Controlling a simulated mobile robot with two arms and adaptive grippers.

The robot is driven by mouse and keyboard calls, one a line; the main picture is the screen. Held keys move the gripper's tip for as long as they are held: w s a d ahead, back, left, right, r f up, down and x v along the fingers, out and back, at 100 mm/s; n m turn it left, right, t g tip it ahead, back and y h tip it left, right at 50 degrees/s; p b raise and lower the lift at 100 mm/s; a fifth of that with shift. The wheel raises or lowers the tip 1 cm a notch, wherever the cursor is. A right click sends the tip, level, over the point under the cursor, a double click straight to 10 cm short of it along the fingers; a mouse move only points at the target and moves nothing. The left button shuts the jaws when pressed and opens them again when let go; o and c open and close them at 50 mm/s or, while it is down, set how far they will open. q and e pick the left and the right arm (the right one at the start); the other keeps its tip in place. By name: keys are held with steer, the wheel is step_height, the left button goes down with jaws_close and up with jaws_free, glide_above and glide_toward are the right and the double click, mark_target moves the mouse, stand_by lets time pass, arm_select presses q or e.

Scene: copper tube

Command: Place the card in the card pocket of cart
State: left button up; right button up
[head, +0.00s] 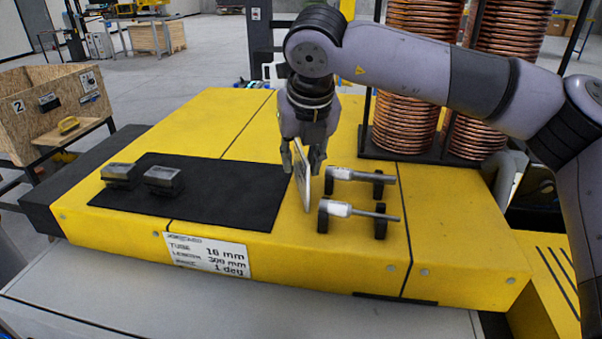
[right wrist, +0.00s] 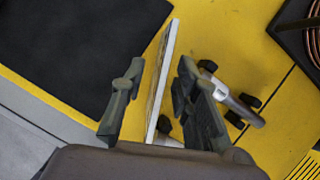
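A thin white card (head: 302,180) stands nearly upright, slightly tilted, at the yellow worktop, beside the black mat's right end. My right gripper (head: 304,158) points down over it, with one finger on each side of the card. In the right wrist view, the fingers (right wrist: 158,85) are apart and the card (right wrist: 165,75) passes between them, with visible gaps. I cannot tell whether the card's lower edge touches the worktop. No card pocket is clearly identifiable. My left gripper is out of view.
Two metal tubes on black supports (head: 350,209) lie just right of the card. Two dark blocks (head: 164,180) sit on the black mat (head: 225,195). Copper coils (head: 405,120) stand behind at right. A wooden bin (head: 30,115) stands at left.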

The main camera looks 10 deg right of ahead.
steer(key=shift+c, duration=0.4)
jaws_close()
